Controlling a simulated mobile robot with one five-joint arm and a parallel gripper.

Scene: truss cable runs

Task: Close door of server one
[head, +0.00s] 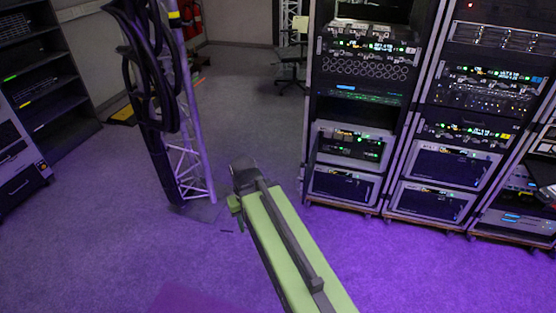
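Several server racks stand along the right in the head view. The nearest to the middle is a tall rack (359,98) with lit units, dark gaps and two light-framed boxes at its bottom. A second rack (463,105) stands directly to its right, and a third rack (517,212) is cut off by the right edge. No readable label shows which one is server one, and I cannot make out a swung-open door on any of them. My green arm reaches up from the bottom to the middle, left of the racks. No gripper fingers can be made out.
A truss column (184,130) with black cable loops (150,65) stands left of my arm. A dark shelf rack (35,85) is at the far left. A chair (291,62) stands behind. Purple-lit floor (420,270) before the racks is clear.

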